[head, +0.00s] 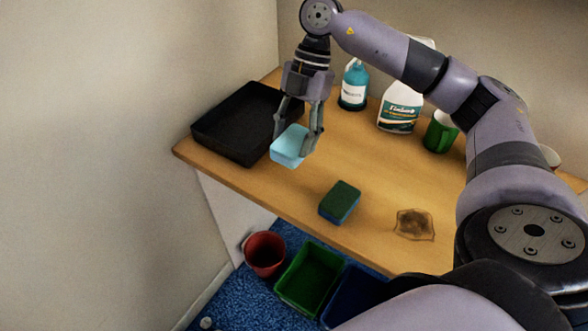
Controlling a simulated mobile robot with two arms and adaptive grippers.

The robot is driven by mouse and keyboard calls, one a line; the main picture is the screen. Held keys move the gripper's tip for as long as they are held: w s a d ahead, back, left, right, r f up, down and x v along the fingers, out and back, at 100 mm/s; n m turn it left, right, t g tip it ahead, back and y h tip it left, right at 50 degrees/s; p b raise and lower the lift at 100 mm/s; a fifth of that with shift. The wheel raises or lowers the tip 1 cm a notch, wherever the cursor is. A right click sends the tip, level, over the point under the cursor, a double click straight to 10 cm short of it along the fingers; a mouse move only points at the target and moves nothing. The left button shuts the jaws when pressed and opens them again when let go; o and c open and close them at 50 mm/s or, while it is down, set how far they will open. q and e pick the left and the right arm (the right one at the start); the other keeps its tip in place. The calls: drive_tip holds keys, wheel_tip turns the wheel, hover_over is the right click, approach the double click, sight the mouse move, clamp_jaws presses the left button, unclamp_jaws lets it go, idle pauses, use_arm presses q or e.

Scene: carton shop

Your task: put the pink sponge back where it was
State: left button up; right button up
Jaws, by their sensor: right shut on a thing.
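No pink sponge shows in the head view. My right gripper (295,142) points down and is shut on a light blue sponge (287,149). The sponge is at the right side of the black tray (221,150), near the table's front edge; I cannot tell whether it touches the table. A second sponge, dark green on top with a blue lower part (340,201), lies on the table in front and to the right. My left gripper is not in view.
On the wooden table (370,170) stand a teal bottle (354,86), a white spray bottle (400,108) and a green mug (440,132). On the floor are a red bucket (265,254), a green bin (309,277) and a blue bin (352,294).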

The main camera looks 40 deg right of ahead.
sight(295, 150)
drive_tip(key=f, duration=0.4)
drive_tip(key=shift+w+d+f, duration=0.2)
drive_tip(key=shift+f, duration=0.15)
wheel_tip(295, 150, down, 3)
drive_tip(key=shift+r+p, duration=0.2)
drive_tip(key=shift+p, duration=0.1)
drive_tip(key=shift+a+f, duration=0.1)
drive_tip(key=shift+f, duration=0.2)
wheel_tip(295, 150, down, 4)
drive_tip(key=shift+r, duration=0.25)
drive_tip(key=o, duration=1)
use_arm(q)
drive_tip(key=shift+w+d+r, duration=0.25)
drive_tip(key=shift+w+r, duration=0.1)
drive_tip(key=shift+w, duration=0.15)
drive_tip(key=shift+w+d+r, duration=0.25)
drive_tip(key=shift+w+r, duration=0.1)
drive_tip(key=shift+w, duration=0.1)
use_arm(e)
drive_tip(key=shift+o, duration=0.2)
